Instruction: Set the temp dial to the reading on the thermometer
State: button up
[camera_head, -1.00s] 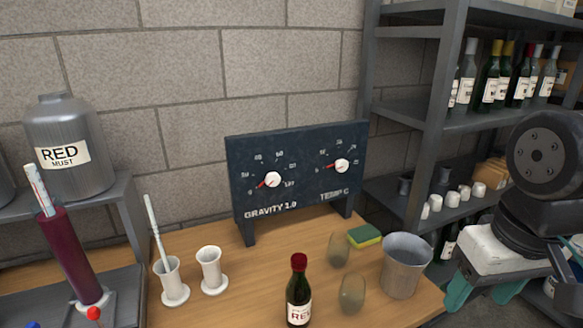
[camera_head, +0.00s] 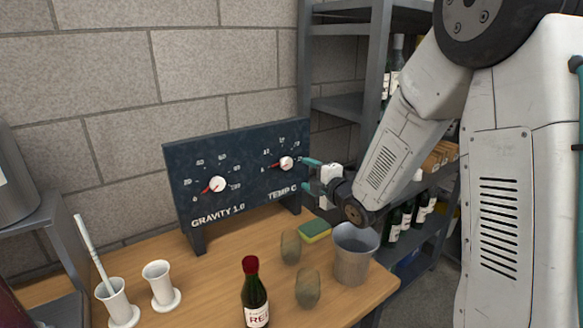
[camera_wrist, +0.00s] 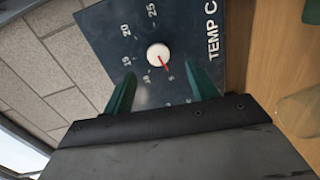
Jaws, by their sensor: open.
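The temp dial (camera_head: 286,163) is a white knob with a red pointer on the right half of a dark panel (camera_head: 240,172). In the wrist view the dial (camera_wrist: 158,54) lies just beyond the fingertips, its red pointer directed away from the 15, 20 and 25 marks. My gripper (camera_head: 307,174) is open, its teal fingers close to the right of the dial; in the wrist view the gripper (camera_wrist: 163,80) has its fingers apart with the dial ahead between them, seemingly not gripped. A thin white stick, possibly the thermometer (camera_head: 85,245), stands in a white cup (camera_head: 117,305); its reading is too small to tell.
The gravity dial (camera_head: 217,184) is on the panel's left half. On the wooden table are a red-capped bottle (camera_head: 255,295), a metal bucket (camera_head: 355,256), a sponge (camera_head: 314,231), two stone-like lumps and a second white cup (camera_head: 161,284). A shelf of bottles stands behind my arm.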

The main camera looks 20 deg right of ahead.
aim_at(288, 164)
jog(key=shift+n+t+y, duration=0.4)
jog(key=shift+n+y, duration=0.2)
jog(key=x, duration=0.8)
jog(key=shift+w+a+f, duration=0.1)
jog(key=shift+a+f, duration=0.1)
jog(key=shift+a, duration=0.05)
jog(key=c, duration=1)
